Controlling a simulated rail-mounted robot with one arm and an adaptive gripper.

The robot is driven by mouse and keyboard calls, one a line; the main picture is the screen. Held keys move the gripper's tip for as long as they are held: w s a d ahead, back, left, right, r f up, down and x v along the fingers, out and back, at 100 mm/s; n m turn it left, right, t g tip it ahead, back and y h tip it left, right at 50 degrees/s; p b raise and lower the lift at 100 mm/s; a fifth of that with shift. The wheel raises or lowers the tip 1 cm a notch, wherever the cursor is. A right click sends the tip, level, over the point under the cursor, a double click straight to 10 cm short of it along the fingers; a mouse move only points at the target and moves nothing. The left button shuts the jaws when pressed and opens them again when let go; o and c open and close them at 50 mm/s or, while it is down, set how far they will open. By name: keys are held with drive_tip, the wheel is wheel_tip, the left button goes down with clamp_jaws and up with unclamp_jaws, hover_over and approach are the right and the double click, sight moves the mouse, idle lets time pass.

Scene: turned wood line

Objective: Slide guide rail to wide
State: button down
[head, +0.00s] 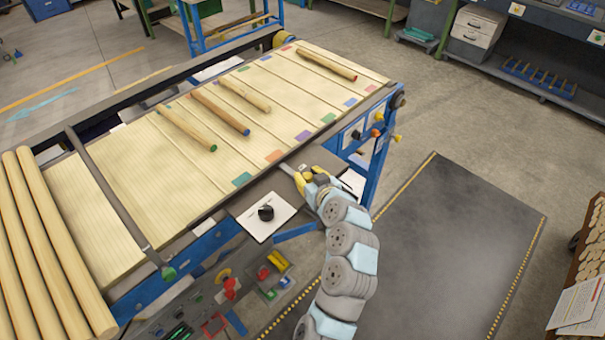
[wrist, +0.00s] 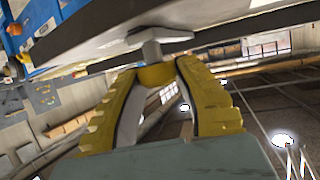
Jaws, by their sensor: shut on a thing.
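My gripper (head: 301,176) is at the conveyor's front edge in the head view. In the wrist view its yellow ridged fingers (wrist: 158,73) are closed around a small yellow knob (wrist: 157,77) on a grey stem (wrist: 160,45). The stem hangs from the underside of a long dark grey part, which looks like the guide rail (wrist: 95,28). In the head view a dark rail (head: 255,190) runs along the belt's front edge beside my gripper. The gripper hides the knob there. I cannot read any wide or narrow marking.
Several turned wooden pieces (head: 188,128) lie on the slatted belt (head: 125,190). A dark bar (head: 105,185) with a green tip crosses the belt at left. A dark floor mat (head: 450,250) is clear.

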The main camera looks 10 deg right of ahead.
drive_tip(key=shift+d+r, duration=0.1)
drive_tip(key=shift+d, duration=0.1)
drive_tip(key=c, duration=0.9)
unclamp_jaws()
drive_tip(key=shift+s, duration=0.1)
drive_tip(key=shift+c, duration=0.2)
drive_tip(key=shift+o, duration=1.2)
drive_tip(key=shift+s+d, duration=0.1)
drive_tip(key=shift+d, duration=0.05)
drive_tip(key=v, duration=1.2)
